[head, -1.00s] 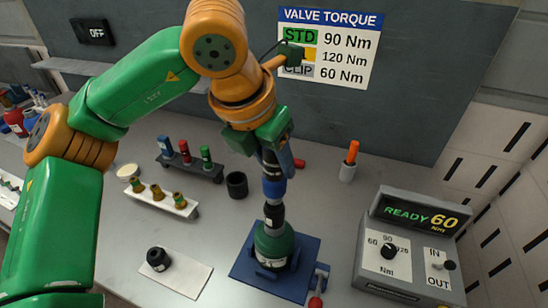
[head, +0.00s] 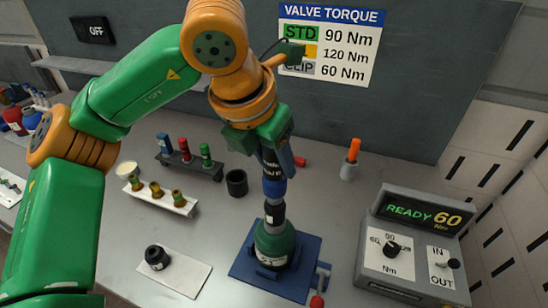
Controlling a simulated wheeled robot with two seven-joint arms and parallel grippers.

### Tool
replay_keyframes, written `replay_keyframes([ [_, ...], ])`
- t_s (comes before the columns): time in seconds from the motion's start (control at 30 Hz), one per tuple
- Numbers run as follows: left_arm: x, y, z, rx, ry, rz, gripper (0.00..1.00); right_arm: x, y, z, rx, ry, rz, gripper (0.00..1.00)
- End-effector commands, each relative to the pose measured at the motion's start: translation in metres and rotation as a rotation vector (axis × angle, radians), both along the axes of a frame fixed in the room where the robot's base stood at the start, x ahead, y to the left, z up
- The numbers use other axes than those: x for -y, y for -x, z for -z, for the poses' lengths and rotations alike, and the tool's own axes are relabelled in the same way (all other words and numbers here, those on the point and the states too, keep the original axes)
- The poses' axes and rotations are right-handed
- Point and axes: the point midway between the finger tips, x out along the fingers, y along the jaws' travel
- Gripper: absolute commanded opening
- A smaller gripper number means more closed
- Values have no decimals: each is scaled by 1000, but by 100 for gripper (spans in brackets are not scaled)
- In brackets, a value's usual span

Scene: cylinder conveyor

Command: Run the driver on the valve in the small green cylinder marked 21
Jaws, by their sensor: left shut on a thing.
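My left gripper (head: 262,140) is shut on the driver (head: 273,187), a blue and black tool held upright. The driver's dark lower end stands over the top of the small green cylinder (head: 274,240) and appears to meet it; the valve itself is hidden there. The cylinder sits upright in a blue holder (head: 243,264) on the table. A pale label shows low on its front, but I cannot read its number. My right gripper is not in view.
The controller (head: 372,257) at right reads READY 60, with a dial and an IN/OUT switch. A white rack (head: 184,209), a dark rack (head: 172,166), a black cup (head: 237,184) and a black round piece (head: 157,257) on a white mat stand left. A torque sign (head: 350,40) hangs behind.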

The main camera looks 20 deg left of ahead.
Motion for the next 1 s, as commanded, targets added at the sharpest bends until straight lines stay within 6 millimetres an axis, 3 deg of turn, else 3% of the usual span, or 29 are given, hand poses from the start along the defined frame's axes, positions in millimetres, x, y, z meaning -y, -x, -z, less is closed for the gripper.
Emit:
replay_keyframes([
  [1.0,0,0,4,1,0,0,0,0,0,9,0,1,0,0],
])
